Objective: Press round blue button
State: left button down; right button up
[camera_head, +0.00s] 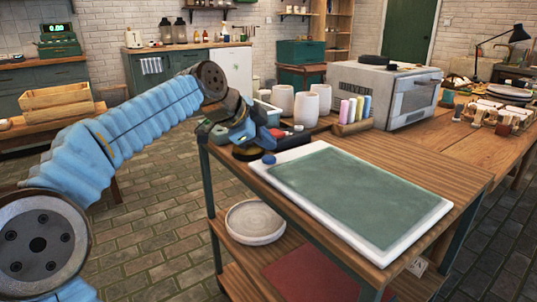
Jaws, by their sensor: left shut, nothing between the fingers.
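The round blue button (269,159) is small and domed. It sits at the back left corner of a white-framed panel (404,246) with a grey-green surface, on the wooden table. My left arm comes in from the left and bends down at the wrist. My left gripper (262,140) is shut and empty, just above and behind the button in the picture. A gap seems to show between them, but I cannot judge its depth. The fingertips are small and partly lost among dark items behind. My right gripper is not in view.
A dark round item (248,153) lies left of the button. Pale cups (305,108), coloured rolls (352,110) and a grey oven-like box (400,100) stand behind the panel. A pale bowl (255,222) sits on the lower shelf. The panel's surface is clear.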

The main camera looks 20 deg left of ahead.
aim_at(266, 159)
pick_arm(q)
notch_tip(266, 159, up, 6)
jog(key=p, duration=0.5)
dwell(0.5)
